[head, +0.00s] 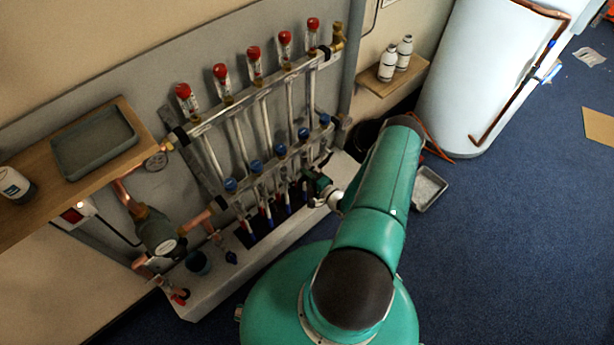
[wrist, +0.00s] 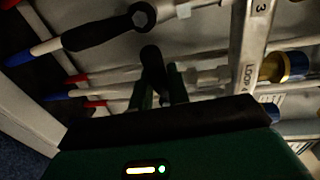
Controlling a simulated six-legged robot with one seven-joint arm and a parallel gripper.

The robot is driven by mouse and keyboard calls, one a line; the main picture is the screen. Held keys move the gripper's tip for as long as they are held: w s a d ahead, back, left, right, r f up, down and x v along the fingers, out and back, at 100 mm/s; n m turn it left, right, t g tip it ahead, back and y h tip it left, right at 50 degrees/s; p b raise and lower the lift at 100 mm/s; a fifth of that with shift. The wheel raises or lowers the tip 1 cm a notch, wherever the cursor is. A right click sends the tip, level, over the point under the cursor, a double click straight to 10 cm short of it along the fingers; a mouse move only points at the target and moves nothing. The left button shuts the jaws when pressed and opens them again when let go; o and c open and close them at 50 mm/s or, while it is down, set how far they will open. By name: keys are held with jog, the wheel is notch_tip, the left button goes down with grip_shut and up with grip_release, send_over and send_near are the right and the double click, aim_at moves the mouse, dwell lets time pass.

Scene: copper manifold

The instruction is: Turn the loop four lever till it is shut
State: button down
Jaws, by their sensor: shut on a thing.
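The copper manifold (head: 262,85) stands against the wall in the head view, with a row of red-capped flow tubes on top and blue caps on the lower bar. My gripper (head: 318,188) is low at its right end. In the wrist view my gripper (wrist: 161,90) has its two green fingers on either side of the black loop four lever (wrist: 152,58) and is shut on it. The lever's rounded tip shows beyond the fingers and points across the pipes; its pivot is hidden.
A neighbouring black lever (wrist: 97,31) lies nearly along its pipe, close above my fingers. Pipes with red and blue sleeves (wrist: 70,96) run nearby. In the head view a pump (head: 160,235) is at left, a metal tray (head: 430,188) at right, and blue floor (head: 510,210) is open.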

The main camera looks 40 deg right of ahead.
jog(key=shift+a+r, duration=0.1)
jog(key=shift+r, duration=0.05)
jog(key=c, duration=1.4)
grip_release()
jog(key=shift+r, duration=0.1)
jog(key=shift+s, duration=0.15)
jog(key=s+r, duration=0.1)
jog(key=s, duration=1.2)
jog(key=shift+s+d+r, duration=0.2)
jog(key=shift+d+r, duration=0.1)
jog(key=shift+r, duration=0.05)
